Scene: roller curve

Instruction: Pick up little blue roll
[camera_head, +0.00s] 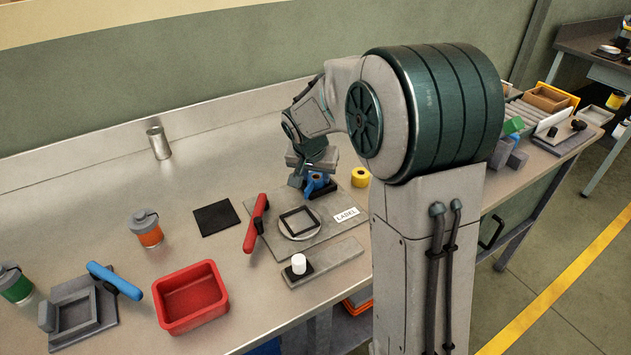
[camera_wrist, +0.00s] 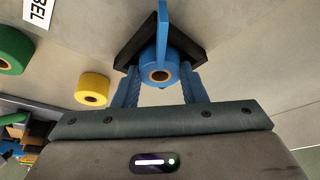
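The little blue roll (camera_wrist: 160,68), with a brown core, sits at a dark block (camera_wrist: 190,44) with a thin blue upright piece (camera_wrist: 163,22) behind it in the wrist view. My gripper (camera_wrist: 160,88) reaches toward it with two blue fingers, one on each side of the roll. The fingers look spread, and I see no clear contact with the roll. In the head view my gripper (camera_head: 316,172) is low over the bench at the dark block, where blue parts show; roll and fingers are hard to tell apart there.
A yellow roll (camera_head: 360,177) stands close by; it also shows in the wrist view (camera_wrist: 93,89), with a green roll (camera_wrist: 12,50) farther left. A grey board with a white label (camera_head: 346,214) and a red-handled tool (camera_head: 256,222) lie in front. A red bin (camera_head: 190,298) stands left.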

